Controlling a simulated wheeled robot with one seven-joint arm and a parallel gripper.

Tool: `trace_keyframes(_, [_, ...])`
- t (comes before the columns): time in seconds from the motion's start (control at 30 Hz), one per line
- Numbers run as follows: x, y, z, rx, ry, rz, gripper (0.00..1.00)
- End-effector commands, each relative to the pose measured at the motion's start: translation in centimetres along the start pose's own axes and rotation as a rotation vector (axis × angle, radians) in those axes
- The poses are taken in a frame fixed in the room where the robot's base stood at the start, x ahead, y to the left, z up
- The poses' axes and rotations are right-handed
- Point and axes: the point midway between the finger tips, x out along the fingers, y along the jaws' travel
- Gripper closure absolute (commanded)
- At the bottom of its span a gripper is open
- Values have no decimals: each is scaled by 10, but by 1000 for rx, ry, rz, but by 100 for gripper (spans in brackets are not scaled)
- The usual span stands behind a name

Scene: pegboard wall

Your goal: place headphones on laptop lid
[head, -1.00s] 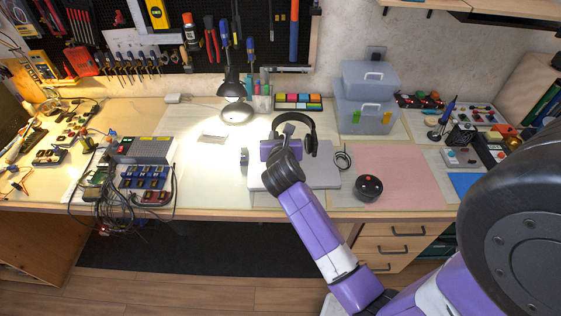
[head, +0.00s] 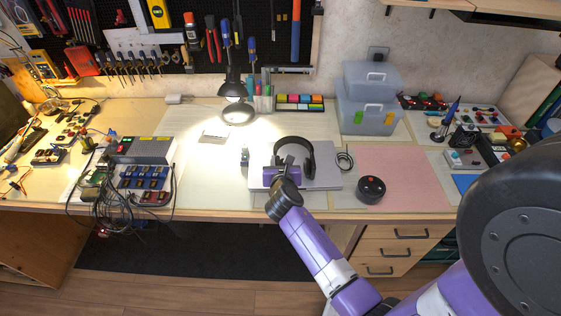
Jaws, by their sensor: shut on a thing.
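The black headphones (head: 309,158) are at the gripper end of my arm, with the headband arching up and the cups low. In the picture they overlap the closed grey laptop (head: 325,180), which lies flat near the table's front edge. My purple gripper (head: 282,170) is shut on the headphones, over the laptop's left part. My wrist hides the fingertips and the lower left of the headphones. I cannot tell whether the headphones touch the lid.
A round black object (head: 371,188) with a red spot stands right of the laptop, on the edge of a pink mat (head: 405,177). A coiled black cable (head: 345,160) lies beside the laptop. A lit desk lamp (head: 235,92) and clear storage boxes (head: 368,112) stand behind.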

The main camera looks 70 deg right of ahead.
Motion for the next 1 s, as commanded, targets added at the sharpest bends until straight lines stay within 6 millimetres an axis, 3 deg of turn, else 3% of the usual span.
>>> trace_keyframes(0.13, [1, 0, -1, 0, -1, 0, 100])
trace_keyframes(0.17, [1, 0, -2, 0, 0, 0, 66])
trace_keyframes(0.3, [1, 0, -2, 0, 0, 0, 43])
trace_keyframes(0.67, [-2, 0, 1, -1, 0, 0, 43])
trace_keyframes(0.77, [-12, 1, 0, -1, 0, 1, 43])
trace_keyframes(1.0, [-60, 1, 0, -2, 1, 2, 43])
